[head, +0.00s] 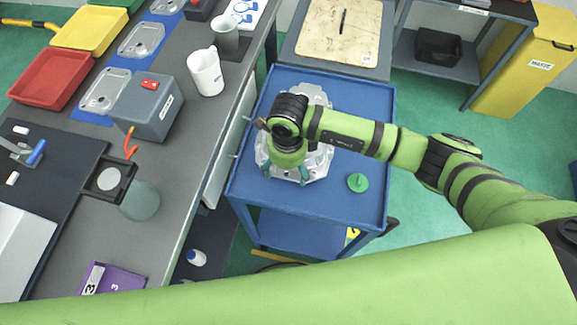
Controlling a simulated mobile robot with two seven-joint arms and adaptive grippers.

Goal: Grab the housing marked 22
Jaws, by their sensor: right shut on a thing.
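A silvery aluminium casting, the housing (317,172), lies on the blue cart (362,100). My right arm covers much of it, and I cannot read any number on it. My right gripper (288,179) points down over the front part of the housing and is shut on it. The fingertips are partly hidden by the wrist above them. My left gripper is not in view.
A green round knob-like part (357,182) lies on the cart to the right of the housing. The grey workbench (190,135) on the left holds a grey box (152,105), a white mug (206,72) and trays. A wooden-topped surface (340,30) stands behind the cart.

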